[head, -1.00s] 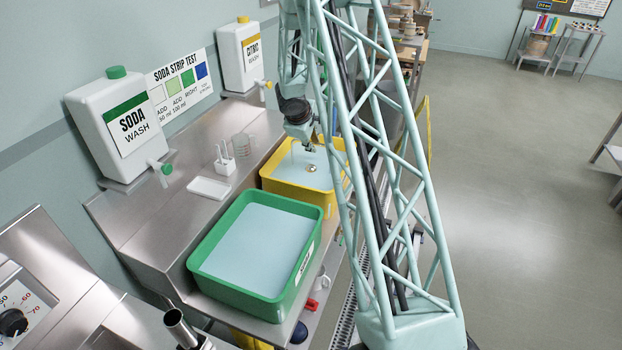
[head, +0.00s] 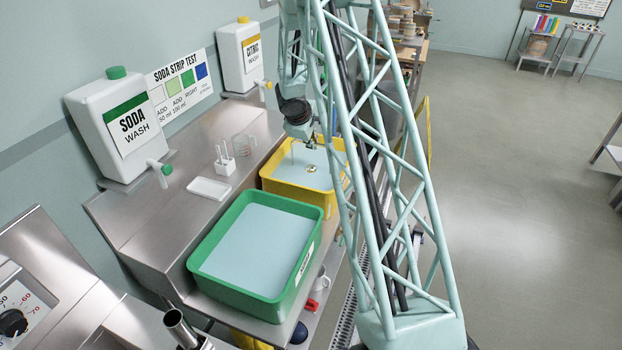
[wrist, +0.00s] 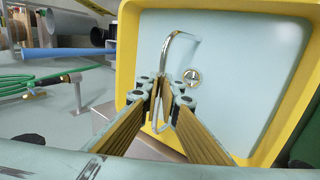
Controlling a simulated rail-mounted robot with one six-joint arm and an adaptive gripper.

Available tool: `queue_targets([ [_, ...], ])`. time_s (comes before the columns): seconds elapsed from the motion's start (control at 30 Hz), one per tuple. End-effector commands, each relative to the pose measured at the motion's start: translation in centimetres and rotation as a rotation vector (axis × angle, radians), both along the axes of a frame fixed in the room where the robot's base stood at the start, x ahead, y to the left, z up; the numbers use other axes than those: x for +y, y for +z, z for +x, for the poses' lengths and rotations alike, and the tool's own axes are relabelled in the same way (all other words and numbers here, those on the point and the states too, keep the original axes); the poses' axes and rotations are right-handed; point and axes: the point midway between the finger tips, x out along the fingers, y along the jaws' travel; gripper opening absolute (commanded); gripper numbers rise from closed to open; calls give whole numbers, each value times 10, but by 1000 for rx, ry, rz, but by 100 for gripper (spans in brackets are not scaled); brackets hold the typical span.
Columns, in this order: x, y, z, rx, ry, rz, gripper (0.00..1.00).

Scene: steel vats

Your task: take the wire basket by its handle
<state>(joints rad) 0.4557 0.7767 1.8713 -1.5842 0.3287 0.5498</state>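The yellow tub (head: 335,192) holds pale blue liquid, and it fills much of the wrist view (wrist: 128,50). A bent wire handle (wrist: 180,36) rises from the tub in the wrist view and runs down behind my fingers. I take it to be the wire basket's handle; the basket's body is not clear to see. My gripper (wrist: 171,95) is over the tub's near part, its fingertips close together at the wire. A narrow gap shows between the pads. I cannot tell whether they press on the wire. In the head view my gripper (head: 310,142) is small and partly hidden.
The green tub (head: 205,278) with blue liquid stands in front on the steel bench. A round metal fitting (wrist: 193,77) shows in the yellow tub.

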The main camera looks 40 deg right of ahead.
Motion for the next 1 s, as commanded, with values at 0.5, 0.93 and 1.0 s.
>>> queue_targets([
  [0.5, 0, 14, 1, -2, 0, -1, 0],
  [0.93, 0, 63, 1, -3, -2, -1, 0],
  [1.0, 0, 72, 1, -4, -1, 0, 0],
])
